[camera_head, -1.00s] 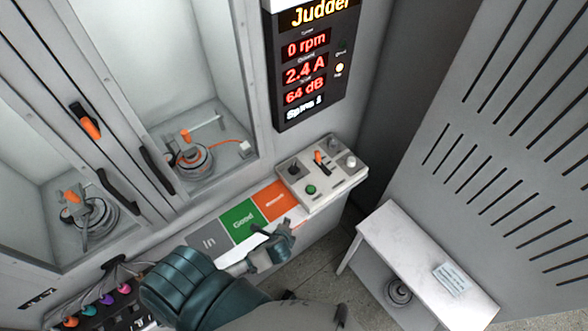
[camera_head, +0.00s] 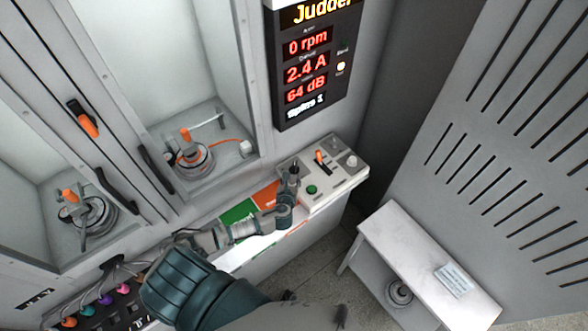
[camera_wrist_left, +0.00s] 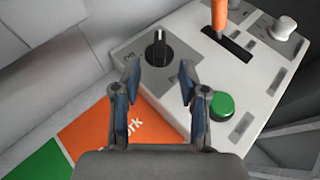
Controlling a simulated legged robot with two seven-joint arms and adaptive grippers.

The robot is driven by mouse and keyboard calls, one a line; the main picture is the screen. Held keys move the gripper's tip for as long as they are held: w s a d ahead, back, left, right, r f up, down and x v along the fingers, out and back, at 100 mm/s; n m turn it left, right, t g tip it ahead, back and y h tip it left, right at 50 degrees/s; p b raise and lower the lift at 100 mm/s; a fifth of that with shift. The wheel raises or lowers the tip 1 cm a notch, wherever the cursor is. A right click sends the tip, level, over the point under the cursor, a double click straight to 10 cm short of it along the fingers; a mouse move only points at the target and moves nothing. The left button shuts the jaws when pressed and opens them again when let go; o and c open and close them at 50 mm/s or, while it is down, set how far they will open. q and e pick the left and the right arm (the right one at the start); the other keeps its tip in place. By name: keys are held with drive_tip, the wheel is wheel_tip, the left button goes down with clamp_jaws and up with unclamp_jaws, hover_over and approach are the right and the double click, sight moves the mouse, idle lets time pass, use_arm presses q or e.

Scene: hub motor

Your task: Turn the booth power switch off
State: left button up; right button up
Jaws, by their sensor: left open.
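The control box (camera_head: 331,187) is a pale panel on the bench's right end. Its black rotary switch shows in the left wrist view (camera_wrist_left: 158,50), with a white mark on its knob and small labels beside it, too small to read fully. My left gripper (camera_head: 292,176) is at the box's left edge and hides most of the switch in the head view. In the left wrist view the left gripper (camera_wrist_left: 158,88) is open and empty, its two fingers just short of the knob, one on each side. My right gripper is not in view.
The box also has a green button (camera_wrist_left: 222,105), an orange-handled lever (camera_wrist_left: 219,14) and a pale knob (camera_wrist_left: 283,28). A display (camera_head: 308,70) reads 0 rpm, 2.4 A and 64 dB. A white side table (camera_head: 400,245) stands right.

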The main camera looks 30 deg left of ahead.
sight(294, 168)
use_arm(q)
drive_tip(key=b+x, duration=0.1)
drive_tip(key=x, duration=0.5)
drive_tip(key=shift+w+a+f, duration=0.1)
drive_tip(key=shift+w+f, duration=0.1)
drive_tip(key=shift+w+a+f, duration=0.1)
drive_tip(key=shift+w+f, duration=0.05)
drive_tip(key=shift+w, duration=0.3)
clamp_jaws()
